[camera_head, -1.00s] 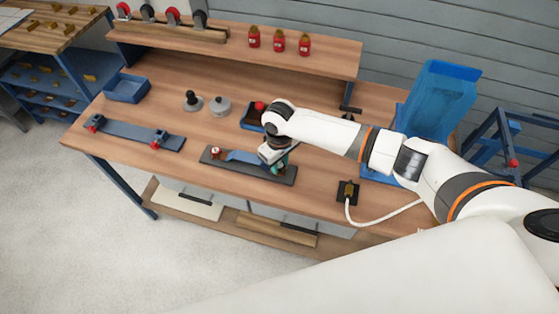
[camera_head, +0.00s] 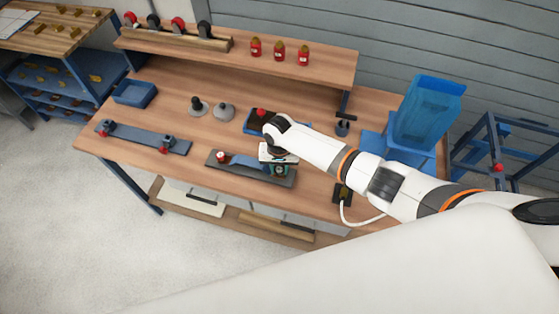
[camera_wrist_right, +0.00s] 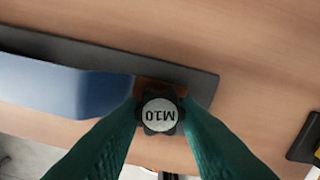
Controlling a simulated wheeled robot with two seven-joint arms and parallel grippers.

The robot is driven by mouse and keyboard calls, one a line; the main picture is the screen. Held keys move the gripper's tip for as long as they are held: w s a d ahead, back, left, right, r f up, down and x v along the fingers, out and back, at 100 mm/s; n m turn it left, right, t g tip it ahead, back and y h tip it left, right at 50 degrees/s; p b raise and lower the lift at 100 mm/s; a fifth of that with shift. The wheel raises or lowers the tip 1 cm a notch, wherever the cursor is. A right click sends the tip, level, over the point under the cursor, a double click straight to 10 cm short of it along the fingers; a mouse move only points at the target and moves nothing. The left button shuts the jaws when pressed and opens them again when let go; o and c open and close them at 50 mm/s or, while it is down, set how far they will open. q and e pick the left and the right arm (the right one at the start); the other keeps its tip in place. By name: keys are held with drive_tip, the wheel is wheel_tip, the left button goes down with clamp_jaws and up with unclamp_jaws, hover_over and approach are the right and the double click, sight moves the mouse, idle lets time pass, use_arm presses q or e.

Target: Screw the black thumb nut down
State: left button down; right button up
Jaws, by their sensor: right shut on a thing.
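The black thumb nut (camera_wrist_right: 160,115) has a lobed rim and a pale top marked M10. It shows in the right wrist view, between the two green fingers of my right gripper (camera_wrist_right: 161,118), which is shut on it. The nut sits over the right end of a dark base plate (camera_head: 225,166) carrying a blue part (camera_head: 250,163). In the head view my right gripper (camera_head: 280,171) is low over that end, and the wrist hides most of the nut. A red-and-white knob (camera_head: 221,157) stands at the plate's left end. My left gripper is not in view.
A blue clamp bar (camera_head: 150,139) lies at the left of the bench. A corded black box (camera_head: 342,194) stands to the right.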

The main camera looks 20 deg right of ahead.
drive_tip(key=m+p, duration=0.1)
drive_tip(key=m, duration=0.1)
drive_tip(key=m+p, duration=0.2)
drive_tip(key=m, duration=0.1)
drive_tip(key=shift+a+r+m, duration=0.15)
drive_tip(key=shift+r+m, duration=0.15)
drive_tip(key=shift+r, duration=0.05)
drive_tip(key=m+p, duration=0.1)
drive_tip(key=m, duration=0.2)
drive_tip(key=shift+f, duration=0.15)
drive_tip(key=shift+w+f+m, duration=0.1)
drive_tip(key=shift+f+m, duration=0.05)
drive_tip(key=shift+m, duration=0.75)
drive_tip(key=o, duration=0.9)
